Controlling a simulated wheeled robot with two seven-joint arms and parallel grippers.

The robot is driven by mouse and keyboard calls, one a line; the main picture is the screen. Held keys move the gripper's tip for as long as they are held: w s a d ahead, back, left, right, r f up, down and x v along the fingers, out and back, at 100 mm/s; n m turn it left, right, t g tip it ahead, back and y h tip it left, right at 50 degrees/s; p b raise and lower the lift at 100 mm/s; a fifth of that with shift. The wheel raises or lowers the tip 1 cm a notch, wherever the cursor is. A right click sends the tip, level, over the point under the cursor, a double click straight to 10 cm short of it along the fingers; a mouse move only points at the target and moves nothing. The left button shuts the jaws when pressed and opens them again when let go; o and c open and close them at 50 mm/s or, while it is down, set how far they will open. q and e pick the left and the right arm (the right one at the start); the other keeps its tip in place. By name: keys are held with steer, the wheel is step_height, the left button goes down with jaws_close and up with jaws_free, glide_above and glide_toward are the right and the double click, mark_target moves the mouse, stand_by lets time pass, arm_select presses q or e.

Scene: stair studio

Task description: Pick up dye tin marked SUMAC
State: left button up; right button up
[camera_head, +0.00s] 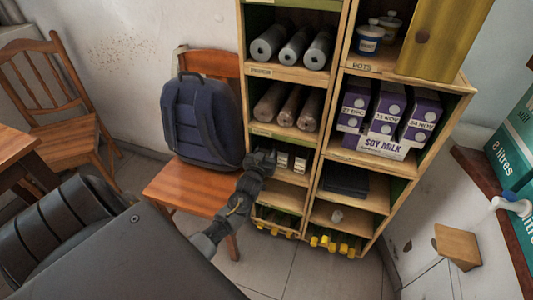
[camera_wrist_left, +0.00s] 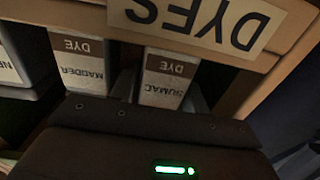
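The dye tin marked SUMAC (camera_wrist_left: 164,88) has a brown top band and a pale label; it shows upside down in the left wrist view, standing in the shelf compartment labelled DYES (camera_wrist_left: 195,22). My left gripper (camera_head: 264,157) is at the mouth of that compartment in the head view and hides this tin there. In the left wrist view its dark fingers lie to either side of the SUMAC tin and look apart; whether they touch it I cannot tell. A tin marked MADDER (camera_wrist_left: 82,66) stands beside it. My right gripper is not in view.
More pale tins (camera_head: 300,163) stand in the same compartment. The wooden shelf unit (camera_head: 325,150) holds rolls above and yellow-ended items below. A chair (camera_head: 180,188) with a blue backpack (camera_head: 203,120) stands close left of it. Soy milk cartons (camera_head: 385,115) are to the right.

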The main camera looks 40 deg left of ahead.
arm_select(q)
steer(key=c, duration=0.7)
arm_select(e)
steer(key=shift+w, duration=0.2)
arm_select(q)
steer(key=shift+o, duration=0.2)
